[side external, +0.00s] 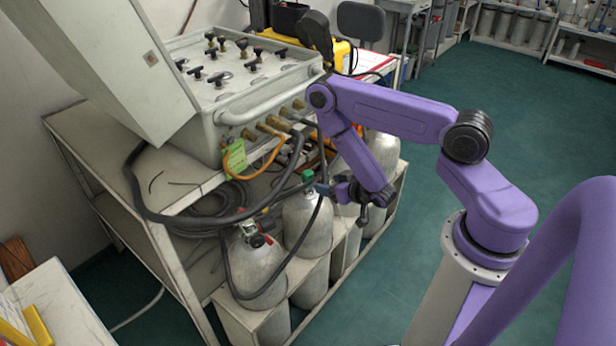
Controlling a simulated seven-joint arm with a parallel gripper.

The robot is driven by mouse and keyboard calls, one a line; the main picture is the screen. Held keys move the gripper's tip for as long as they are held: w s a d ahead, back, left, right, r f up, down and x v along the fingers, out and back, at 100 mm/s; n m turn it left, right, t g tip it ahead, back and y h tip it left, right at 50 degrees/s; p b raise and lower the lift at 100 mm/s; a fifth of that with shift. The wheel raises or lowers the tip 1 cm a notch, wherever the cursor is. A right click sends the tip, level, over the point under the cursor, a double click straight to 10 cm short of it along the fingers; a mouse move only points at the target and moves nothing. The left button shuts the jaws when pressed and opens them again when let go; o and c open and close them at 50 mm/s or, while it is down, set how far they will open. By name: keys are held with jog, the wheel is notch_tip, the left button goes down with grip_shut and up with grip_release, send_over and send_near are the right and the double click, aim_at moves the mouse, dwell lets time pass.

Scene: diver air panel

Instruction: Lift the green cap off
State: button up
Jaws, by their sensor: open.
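The green cap (308,175) sits on top of a silver gas cylinder (306,218) standing in the low rack below the panel. My gripper (322,187) is just to the right of the cap, at about its height. The fingers are open and small in this view. I cannot tell whether a finger touches the cap or whether the cap lies between them. Dark hoses pass close by and partly cover the area around the cap.
The grey air panel (245,85) with black knobs stands above on a bench. A cylinder with a red-and-black valve (256,262) stands at front left, with a black hose looping around it. More cylinders (382,150) stand behind my arm. The green floor (440,215) at right is clear.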

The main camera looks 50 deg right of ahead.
aim_at(310, 174)
jog(key=shift+t+h, duration=0.4)
jog(key=shift+h, duration=0.1)
jog(key=x, duration=0.3)
jog(key=d+x, duration=0.1)
jog(key=x, duration=0.3)
jog(key=s+d+x, duration=0.1)
jog(key=x, duration=0.2)
jog(key=shift+w+d+f, duration=0.2)
jog(key=shift+w+f, duration=0.2)
jog(key=shift+f, duration=0.05)
jog(key=shift+a+x, duration=0.15)
jog(key=shift+x, duration=1.25)
jog(key=shift+a+x, duration=0.1)
jog(key=shift+x, duration=1.25)
jog(key=shift+f, duration=0.15)
jog(key=c, duration=1)
jog(key=shift+c, duration=0.2)
